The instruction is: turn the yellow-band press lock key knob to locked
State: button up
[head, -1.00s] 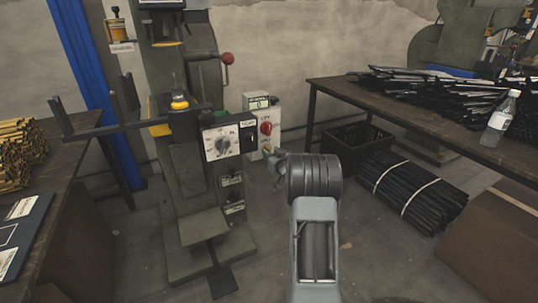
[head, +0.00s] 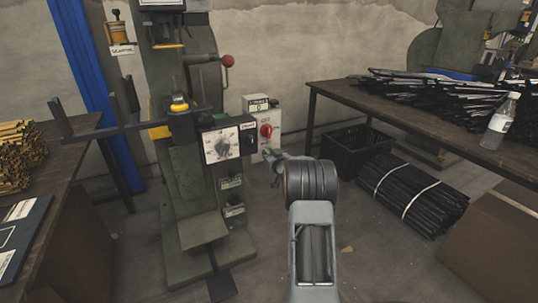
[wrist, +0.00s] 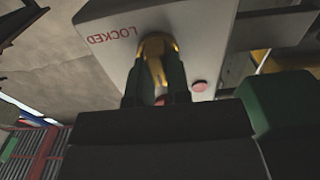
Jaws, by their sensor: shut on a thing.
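The press (head: 180,190) with yellow parts stands left of centre in the head view. In the wrist view a brass-coloured key knob (wrist: 155,52) sits on a pale plate (wrist: 200,35). The red word LOCKED (wrist: 111,33) is on the plate left of the knob and appears upside down. The dark fingers of my gripper (wrist: 154,88) are shut on the knob, one on each side. In the head view my gripper (head: 268,156) is at the press's right side, small and partly hidden by my wrist. The knob itself cannot be made out there.
A red-balled lever (head: 227,60) sticks out above. A black crate (head: 350,155) and a bundle (head: 415,190) lie right, under a table (head: 330,95).

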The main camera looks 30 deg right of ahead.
jog(key=shift+r+m+p, duration=0.1)
jog(key=shift+m+p, duration=0.2)
jog(key=shift+p, duration=0.2)
grip_shut()
jog(key=shift+d+r+m+p, duration=0.15)
jog(key=shift+m+p, duration=0.85)
jog(key=shift+p, duration=0.2)
jog(key=shift+d+f+m+p, duration=0.15)
jog(key=shift+f+m+p, duration=0.1)
jog(key=shift+m+p, duration=1.8)
jog(key=shift+d+f+m+p, duration=0.15)
jog(key=shift+m+p, duration=0.85)
jog(key=shift+m, duration=2)
jog(key=shift+d+f+m+p, duration=0.1)
jog(key=shift+f+m+p, duration=0.2)
jog(key=shift+m+p, duration=1.75)
jog(key=shift+m+b, duration=0.5)
jog(key=shift+m, duration=0.2)
jog(key=o, duration=0.7)
grip_release()
jog(key=shift+o, duration=0.2)
jog(key=shift+s, duration=0.15)
